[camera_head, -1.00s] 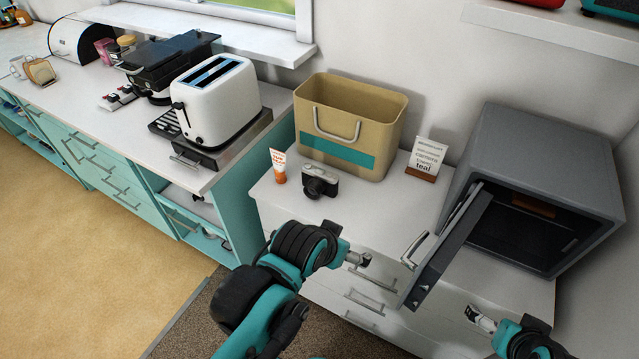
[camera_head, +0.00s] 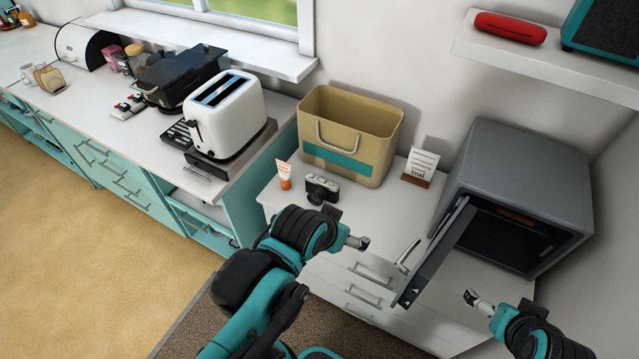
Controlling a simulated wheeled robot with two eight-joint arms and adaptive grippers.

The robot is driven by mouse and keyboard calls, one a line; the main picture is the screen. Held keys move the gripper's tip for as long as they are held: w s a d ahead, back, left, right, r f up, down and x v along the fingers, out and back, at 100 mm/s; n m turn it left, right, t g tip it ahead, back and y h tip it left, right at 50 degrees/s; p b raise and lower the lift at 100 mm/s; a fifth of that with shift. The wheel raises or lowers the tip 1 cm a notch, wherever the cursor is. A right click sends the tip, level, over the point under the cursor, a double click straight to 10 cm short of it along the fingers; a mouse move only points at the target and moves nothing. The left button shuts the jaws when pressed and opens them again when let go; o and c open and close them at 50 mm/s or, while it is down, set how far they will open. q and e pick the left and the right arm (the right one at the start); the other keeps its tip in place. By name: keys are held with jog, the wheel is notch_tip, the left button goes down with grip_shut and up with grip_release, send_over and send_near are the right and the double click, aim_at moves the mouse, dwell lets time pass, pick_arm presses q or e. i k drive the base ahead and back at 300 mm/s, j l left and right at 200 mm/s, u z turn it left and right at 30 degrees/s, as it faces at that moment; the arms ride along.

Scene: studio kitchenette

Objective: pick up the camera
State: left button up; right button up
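The camera (camera_head: 322,189), black and silver, stands on the white drawer cabinet near its front left edge, lens facing forward. My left gripper (camera_head: 361,243) is in front of the cabinet, lower right of the camera in the picture and apart from it. My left arm passes just below the camera in the picture. My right gripper (camera_head: 470,296) is at the lower right, in front of the open safe door and far from the camera. Both grippers are small in view, and their finger opening is unclear. I see nothing held in either.
An orange and white tube (camera_head: 284,178) stands left of the camera. A tan bin (camera_head: 350,150) with a teal stripe stands behind it. A small sign (camera_head: 420,166) and a grey safe (camera_head: 525,175) with its door (camera_head: 433,254) open are to the right. A toaster (camera_head: 226,117) is on the left counter.

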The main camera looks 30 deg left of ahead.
aim_at(318, 189)
jog(key=j+z, duration=0.1)
jog(key=j, duration=0.4)
jog(key=k+j+z, duration=0.1)
jog(key=j, duration=0.35)
jog(key=i+j+z, duration=0.1)
jog(key=j, duration=0.2)
jog(key=i+j, duration=0.15)
jog(key=j, duration=0.15)
jog(key=i+j+z, duration=0.15)
jog(key=j, duration=0.15)
